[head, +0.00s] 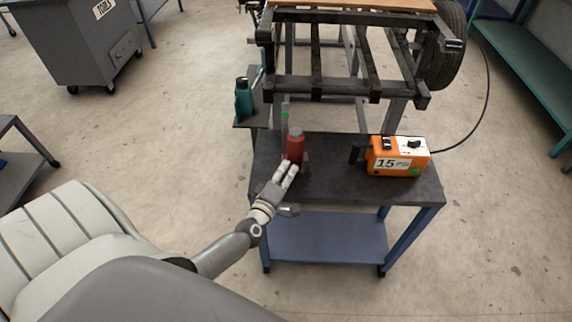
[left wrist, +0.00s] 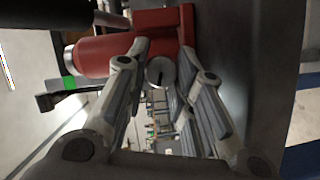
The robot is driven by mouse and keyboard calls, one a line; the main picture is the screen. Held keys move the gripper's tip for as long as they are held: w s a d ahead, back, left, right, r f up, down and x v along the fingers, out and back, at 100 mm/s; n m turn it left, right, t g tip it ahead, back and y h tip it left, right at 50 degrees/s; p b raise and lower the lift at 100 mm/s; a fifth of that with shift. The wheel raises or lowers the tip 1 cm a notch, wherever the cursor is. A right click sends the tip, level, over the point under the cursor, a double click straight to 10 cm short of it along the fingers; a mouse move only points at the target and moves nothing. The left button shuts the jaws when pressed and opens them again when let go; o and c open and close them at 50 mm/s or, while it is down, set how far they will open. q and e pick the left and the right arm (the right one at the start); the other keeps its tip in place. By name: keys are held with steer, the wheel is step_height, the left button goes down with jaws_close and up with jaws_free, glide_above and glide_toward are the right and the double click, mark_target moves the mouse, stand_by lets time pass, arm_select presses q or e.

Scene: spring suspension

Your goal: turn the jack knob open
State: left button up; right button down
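The red bottle jack (head: 295,146) stands upright on the dark top of a small cart. In the left wrist view the jack (left wrist: 105,52) lies sideways across the upper left, with its red base at the top. A round grey knob with a dark slot (left wrist: 160,72) shows beside the jack body, between my fingers. My left gripper (head: 286,174) reaches the near side of the jack. In the left wrist view its two fingers (left wrist: 168,62) are spread with a gap around the knob; whether they touch it I cannot tell. My right gripper is out of view.
An orange box reading 15 PSI (head: 398,158) stands at the right of the cart top (head: 340,190). A teal bottle (head: 244,98) stands on a side shelf. A dark metal frame with a wheel (head: 442,55) rises behind. The front right of the cart top is clear.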

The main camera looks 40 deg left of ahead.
arm_select(q)
steer(key=o, duration=0.5)
steer(key=shift+s+d+f, duration=0.1)
steer(key=shift+s+d, duration=0.05)
steer(key=shift+s, duration=0.55)
steer(key=v, duration=0.6)
steer(key=shift+s+r, duration=0.25)
steer(key=shift+r, duration=0.05)
steer(key=shift+d, duration=0.1)
